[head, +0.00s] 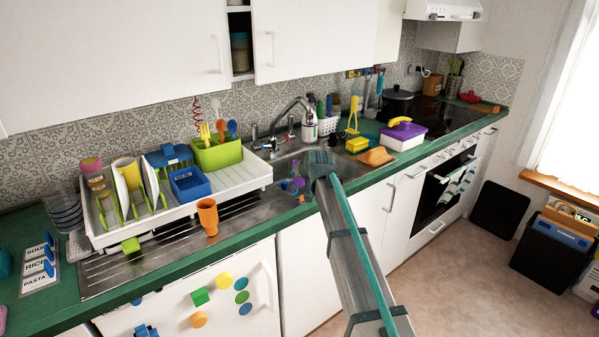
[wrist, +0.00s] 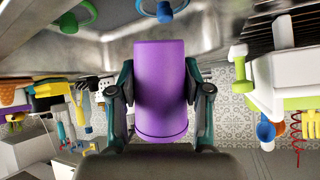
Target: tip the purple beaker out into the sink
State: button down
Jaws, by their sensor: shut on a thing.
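The purple beaker (wrist: 162,85) is held between the two fingers of my gripper (wrist: 160,100) in the wrist view. Its side faces the camera; its mouth and contents cannot be seen. In the head view my gripper (head: 318,163) is over the right part of the steel sink (head: 283,163), and my arm and gripper largely hide the beaker. Sink metal (wrist: 40,40) also shows at the top of the wrist view, which appears upside down. The beaker's exact tilt cannot be told.
Small blue and purple items (head: 297,186) show by the sink's front. The tap (head: 293,112) stands behind. A white dish rack (head: 180,205) and an orange cup (head: 208,216) are to the left. A wooden block (head: 376,157) and yellow sponge holder (head: 357,145) are to the right.

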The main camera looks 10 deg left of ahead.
jog(key=shift+s+r+m+g+p, duration=0.25)
jog(key=shift+g+p, duration=0.7)
jog(key=shift+p, duration=1.05)
jog(key=shift+s+r+m+g+p, duration=0.2)
jog(key=shift+g+p, duration=0.75)
jog(key=shift+p, duration=1)
jog(key=shift+s+f+m+g+p, duration=0.15)
jog(key=shift+f+g+p, duration=0.25)
jog(key=shift+g+p, duration=0.8)
jog(key=shift+f+m+g+p, duration=0.1)
jog(key=shift+f+g+p, duration=0.4)
jog(key=shift+p, duration=1.15)
jog(key=shift+s+f+h, duration=0.1)
jog(key=shift+f+h, duration=0.05)
jog(key=shift+h, duration=0.15)
jog(key=shift+r+g+p, duration=0.2)
jog(key=shift+g+p, duration=0.3)
jog(key=shift+p, duration=0.2)
jog(key=shift+f+g+p, duration=0.1)
jog(key=shift+g+p, duration=0.4)
jog(key=shift+p, duration=0.45)
jog(key=shift+w+m+g+p, duration=0.3)
jog(key=shift+m+g+p, duration=0.1)
jog(key=shift+g+p, duration=1.05)
